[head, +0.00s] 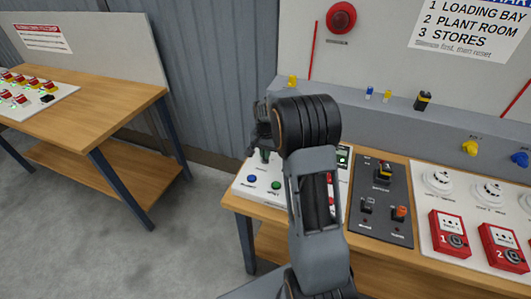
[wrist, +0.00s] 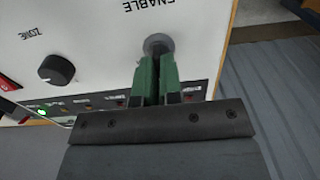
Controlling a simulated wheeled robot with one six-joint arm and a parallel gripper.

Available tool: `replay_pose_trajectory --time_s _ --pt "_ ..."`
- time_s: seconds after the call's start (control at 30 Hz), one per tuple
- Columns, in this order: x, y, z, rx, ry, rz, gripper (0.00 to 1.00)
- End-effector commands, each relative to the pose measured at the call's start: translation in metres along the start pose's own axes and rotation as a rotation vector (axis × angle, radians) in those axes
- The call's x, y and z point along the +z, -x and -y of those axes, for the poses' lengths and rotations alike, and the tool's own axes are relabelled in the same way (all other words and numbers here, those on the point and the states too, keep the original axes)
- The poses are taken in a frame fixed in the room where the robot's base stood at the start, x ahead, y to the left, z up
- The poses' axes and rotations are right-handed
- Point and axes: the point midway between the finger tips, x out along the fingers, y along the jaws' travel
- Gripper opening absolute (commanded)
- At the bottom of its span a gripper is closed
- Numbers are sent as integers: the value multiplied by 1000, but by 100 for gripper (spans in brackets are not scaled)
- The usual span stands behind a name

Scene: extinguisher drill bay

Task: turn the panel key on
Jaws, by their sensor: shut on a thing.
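The white control panel (head: 262,196) sits on the bench in the head view, partly hidden behind my arm. In the wrist view the panel (wrist: 105,25) carries the label ENABLE beside a round grey key switch (wrist: 158,43). My gripper (wrist: 158,62), with green fingers, is shut at this switch, its tips right at the grey round part. The panel key itself is mostly hidden between the fingers, so its turn angle cannot be told. In the head view my gripper (head: 264,156) is over the panel's back part, largely covered by my wrist.
A black ZONE knob (wrist: 56,70) and a lit green lamp (wrist: 43,112) are near the fingers. A dark switch plate (head: 381,215) and a white board with red call points (head: 450,233) lie to the right. Another bench (head: 120,108) stands left, with floor between.

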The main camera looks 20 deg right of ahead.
Motion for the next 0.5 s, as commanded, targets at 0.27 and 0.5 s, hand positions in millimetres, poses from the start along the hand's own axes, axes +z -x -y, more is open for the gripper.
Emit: replay_pose_trajectory --time_s 0.27,0.5 --pt "0 0 0 0 -35 -1 0" --pt "0 0 -1 -1 -184 -1 0"
